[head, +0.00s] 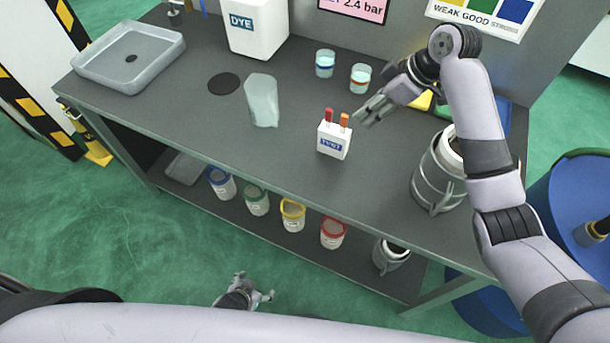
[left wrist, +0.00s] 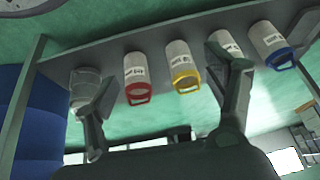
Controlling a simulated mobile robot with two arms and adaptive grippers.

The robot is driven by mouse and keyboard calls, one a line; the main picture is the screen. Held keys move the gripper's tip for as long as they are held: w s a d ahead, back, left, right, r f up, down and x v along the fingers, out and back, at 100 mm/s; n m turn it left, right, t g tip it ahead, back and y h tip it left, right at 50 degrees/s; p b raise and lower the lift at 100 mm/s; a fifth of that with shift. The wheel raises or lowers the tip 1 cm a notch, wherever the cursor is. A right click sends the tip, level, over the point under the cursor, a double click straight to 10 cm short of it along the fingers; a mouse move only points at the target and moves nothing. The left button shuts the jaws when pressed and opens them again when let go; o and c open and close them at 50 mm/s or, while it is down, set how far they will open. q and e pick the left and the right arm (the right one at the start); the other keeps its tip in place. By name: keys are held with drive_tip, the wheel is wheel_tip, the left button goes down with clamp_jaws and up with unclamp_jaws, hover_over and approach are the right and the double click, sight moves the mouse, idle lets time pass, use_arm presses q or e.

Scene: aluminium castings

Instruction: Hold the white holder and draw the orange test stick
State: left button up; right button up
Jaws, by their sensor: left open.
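The white holder (head: 334,141) with a blue label stands upright on the grey bench. Two sticks rise from its top: the orange test stick (head: 344,120) on the right and a red one (head: 329,115) on the left. My right gripper (head: 364,114) is just right of the holder, near the orange stick but apart from it. Its fingers look parted and empty. My left gripper (head: 245,297) is low in front of the bench, far from the holder. In the left wrist view its fingers (left wrist: 163,75) are spread with nothing held between them.
A grey sink tray (head: 95,72), a white dye jug (head: 255,28), a glossy pale patch (head: 262,98) and two beakers (head: 325,64) are on the bench. A metal pot (head: 432,180) stands at the right. Coloured-rim tubs (head: 292,216) stand on the lower shelf.

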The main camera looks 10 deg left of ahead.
use_arm(q)
drive_tip(key=shift+o, duration=0.9)
drive_tip(key=w+d+r+t, duration=0.2)
drive_tip(key=w+d+r, duration=0.1)
drive_tip(key=w+r, duration=0.4)
drive_tip(key=shift+d+r+h, duration=0.25)
drive_tip(key=shift+d+h, duration=0.05)
drive_tip(key=w+d+r+t, duration=0.1)
drive_tip(key=w+d+r, duration=0.1)
drive_tip(key=r, duration=0.5)
drive_tip(key=w+d+r+t+h, duration=0.1)
drive_tip(key=w+d+r+t, duration=0.1)
drive_tip(key=r, duration=0.5)
drive_tip(key=w+d+r+t+h, duration=0.1)
drive_tip(key=w+d+r, duration=0.2)
drive_tip(key=r, duration=0.4)
drive_tip(key=shift+w+d+r+t, duration=0.1)
drive_tip(key=shift+w+r+t, duration=0.05)
drive_tip(key=shift+w, duration=0.25)
drive_tip(key=shift+w+r+t, duration=0.1)
drive_tip(key=shift+w+t, duration=0.05)
drive_tip(key=shift+w, duration=0.2)
wheel_tip(320, 180, up, 9)
drive_tip(key=d+t, duration=0.2)
drive_tip(key=h, duration=0.1)
approach(331, 142)
drive_tip(key=x, duration=0.9)
drive_tip(key=shift+w+d+f, duration=0.15)
drive_tip(key=shift+w, duration=0.15)
